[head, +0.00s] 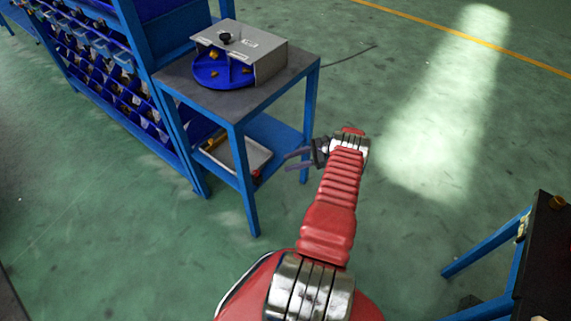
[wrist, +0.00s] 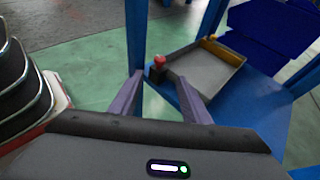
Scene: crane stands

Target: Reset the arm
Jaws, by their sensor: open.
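My gripper (head: 300,159) is at the end of my red arm, open and empty, and points left toward the blue stand in the head view. In the wrist view its two purple fingers (wrist: 160,97) are spread apart. Between and beyond them is a blue leg of the stand. A red-topped item (wrist: 158,64) shows just beyond the fingers, near a grey tray (wrist: 205,62) on the lower shelf. The fingers appear apart from the tray and the item.
A rack of blue bins (head: 105,85) stands left. Another blue-legged table (head: 545,255) is at lower right. Green floor is clear between the stands.

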